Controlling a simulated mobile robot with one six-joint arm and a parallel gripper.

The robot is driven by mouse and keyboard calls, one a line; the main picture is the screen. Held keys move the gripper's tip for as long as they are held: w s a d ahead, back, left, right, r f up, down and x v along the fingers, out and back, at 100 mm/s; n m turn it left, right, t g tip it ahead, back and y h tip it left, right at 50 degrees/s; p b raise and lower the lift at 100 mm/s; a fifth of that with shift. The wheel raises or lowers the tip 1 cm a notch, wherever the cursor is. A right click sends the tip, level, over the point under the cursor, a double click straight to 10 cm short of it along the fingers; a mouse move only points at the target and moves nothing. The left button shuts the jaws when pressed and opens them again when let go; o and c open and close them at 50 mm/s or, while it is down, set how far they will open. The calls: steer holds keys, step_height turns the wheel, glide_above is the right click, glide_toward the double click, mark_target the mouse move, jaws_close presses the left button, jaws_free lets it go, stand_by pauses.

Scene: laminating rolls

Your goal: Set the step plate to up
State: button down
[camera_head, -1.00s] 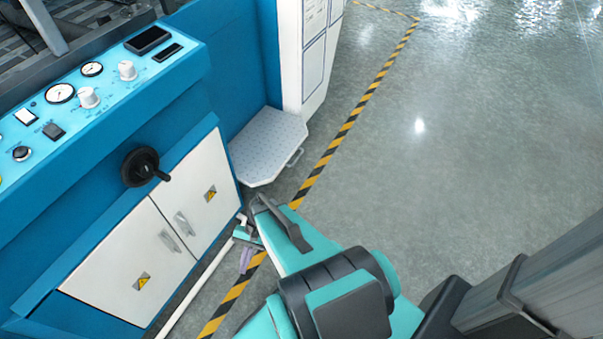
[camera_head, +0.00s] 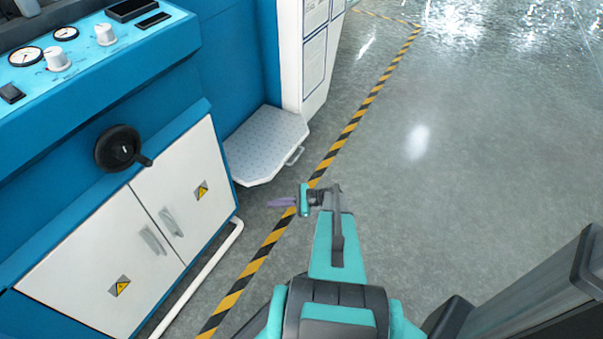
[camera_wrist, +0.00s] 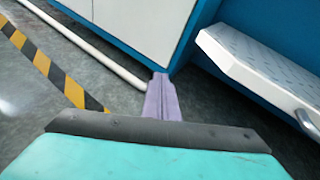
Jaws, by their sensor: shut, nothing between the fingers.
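The step plate (camera_head: 266,143) is a pale, dotted panel with a small handle (camera_head: 295,155) on its right front edge. It lies roughly flat, folded out from the blue machine near the floor. In the wrist view the step plate (camera_wrist: 262,62) is at the upper right, with its handle (camera_wrist: 307,122) at the right edge. My gripper (camera_head: 272,202) has purple fingers, is shut and empty, and is in front of the plate, apart from it. Its fingers also show in the wrist view (camera_wrist: 161,98), pointing toward the cabinet corner and left of the plate.
White cabinet doors (camera_head: 182,187) and a black handwheel (camera_head: 119,148) are on the blue machine at left. A white pipe (camera_head: 198,280) runs along its foot. A white panel (camera_head: 312,55) stands behind the plate. The floor (camera_head: 450,180) at right is clear.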

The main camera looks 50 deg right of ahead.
steer(key=s+d+m+t+h+b, duration=0.2)
steer(key=s+d+m+t, duration=0.1)
steer(key=d, duration=0.8)
steer(key=s+d+f+m+t+h+b, duration=0.1)
steer(key=s+d+m+t+h+b, duration=0.2)
steer(key=d, duration=0.9)
steer(key=shift+m+b, duration=0.35)
steer(key=shift+m, duration=0.35)
steer(key=shift+w+f, duration=0.1)
steer(key=w+a+r+b, duration=0.2)
steer(key=w+r+b, duration=0.2)
steer(key=w, duration=0.6)
steer(key=shift+w+a+r+b, duration=0.15)
steer(key=shift+w+a+b, duration=0.1)
steer(key=shift+b, duration=0.35)
steer(key=shift+r, duration=0.1)
